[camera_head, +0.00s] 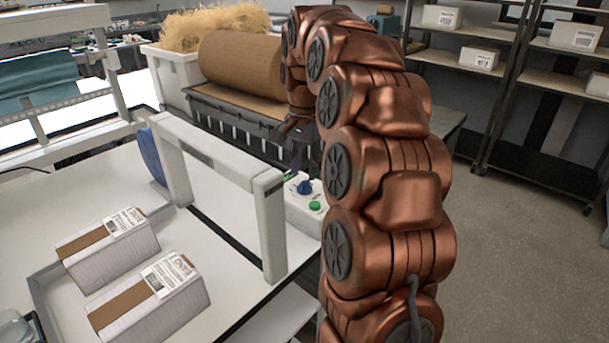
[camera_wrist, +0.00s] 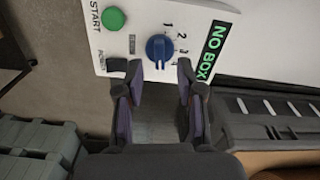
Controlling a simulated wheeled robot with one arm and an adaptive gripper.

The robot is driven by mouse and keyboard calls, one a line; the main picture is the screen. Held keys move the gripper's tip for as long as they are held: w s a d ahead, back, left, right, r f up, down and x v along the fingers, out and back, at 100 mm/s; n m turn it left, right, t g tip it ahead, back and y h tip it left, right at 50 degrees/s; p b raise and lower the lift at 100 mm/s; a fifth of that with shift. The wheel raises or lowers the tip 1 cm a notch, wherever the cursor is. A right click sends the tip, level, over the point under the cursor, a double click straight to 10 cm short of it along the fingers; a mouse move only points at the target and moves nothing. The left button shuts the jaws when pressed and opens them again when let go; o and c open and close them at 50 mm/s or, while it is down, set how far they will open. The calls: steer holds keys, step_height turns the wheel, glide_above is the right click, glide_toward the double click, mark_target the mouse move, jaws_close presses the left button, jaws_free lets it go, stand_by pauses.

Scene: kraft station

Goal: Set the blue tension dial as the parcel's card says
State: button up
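The blue tension dial (camera_wrist: 159,47) sits on a white control panel (camera_wrist: 140,12), beside a scale marked 1 to 4; I cannot tell its setting for sure. In the head view the dial (camera_head: 305,187) shows beyond the white arch. My gripper (camera_wrist: 160,82) is open and empty, its two dark fingers apart, with the tips just short of the dial. In the head view my gripper (camera_head: 296,160) is dark, small and partly hidden, above the panel. Two parcels with brown tape (camera_head: 108,262) (camera_head: 150,305) lie on the table with white cards on top, too small to read.
A green START button (camera_wrist: 113,18) and a black POWER switch are on the panel. The white arch (camera_head: 222,165) stands left of the panel. A kraft paper roll (camera_head: 240,62) lies behind.

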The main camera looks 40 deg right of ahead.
mark_target(304, 181)
steer(key=shift+f, duration=1.65)
jaws_close()
